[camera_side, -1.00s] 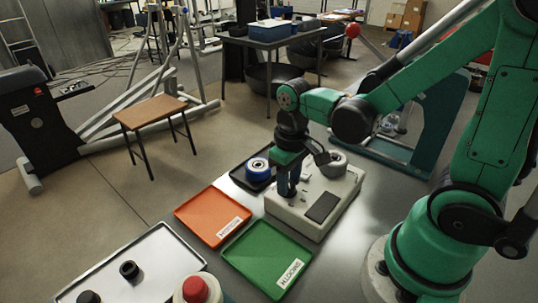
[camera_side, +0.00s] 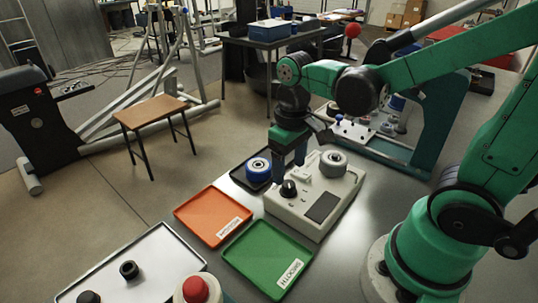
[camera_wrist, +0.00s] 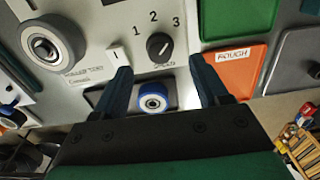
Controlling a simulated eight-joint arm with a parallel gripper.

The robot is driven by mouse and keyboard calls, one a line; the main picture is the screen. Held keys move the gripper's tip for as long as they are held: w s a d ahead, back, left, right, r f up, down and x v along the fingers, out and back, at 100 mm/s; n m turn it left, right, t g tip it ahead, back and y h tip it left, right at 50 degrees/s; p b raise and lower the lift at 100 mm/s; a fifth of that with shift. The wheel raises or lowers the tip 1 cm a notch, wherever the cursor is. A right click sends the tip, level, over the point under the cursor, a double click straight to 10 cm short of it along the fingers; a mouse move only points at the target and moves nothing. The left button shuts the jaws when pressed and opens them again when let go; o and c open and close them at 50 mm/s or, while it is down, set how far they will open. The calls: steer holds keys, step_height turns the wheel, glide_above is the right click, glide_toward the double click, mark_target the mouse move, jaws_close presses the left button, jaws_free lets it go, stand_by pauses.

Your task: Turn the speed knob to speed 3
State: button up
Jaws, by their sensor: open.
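The black speed knob (camera_wrist: 160,46) sits on the light control box, with the numbers 1, 2 and 3 printed around its far side and a label below it. A pale mark shows on the knob, but I cannot tell surely which number it points to. In the side view the knob (camera_side: 289,188) stands on the near left part of the control box (camera_side: 338,222). My gripper (camera_side: 289,160) is above the knob, apart from it and pointing down. In the wrist view its two fingers (camera_wrist: 162,75) are spread and empty.
A grey roller (camera_side: 333,163) stands on the box beside a small switch (camera_wrist: 117,55). A blue wheel (camera_side: 258,169) lies in a black tray behind. An orange tray (camera_side: 205,218) and a green tray (camera_side: 262,262) lie left of the box. A red button (camera_side: 195,289) is at the front.

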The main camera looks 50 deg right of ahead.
mark_target(285, 185)
steer(key=shift+r, duration=0.9)
steer(key=t, duration=0.1)
steer(key=r+t, duration=0.1)
steer(key=t, duration=0.1)
steer(key=shift+w+a+r, duration=0.1)
steer(key=shift+a, duration=0.25)
steer(key=t, duration=0.1)
steer(key=r+t, duration=0.1)
steer(key=w+t, duration=0.1)
steer(key=t, duration=0.1)
steer(key=shift+a+r, duration=0.35)
steer(key=shift+a, duration=0.05)
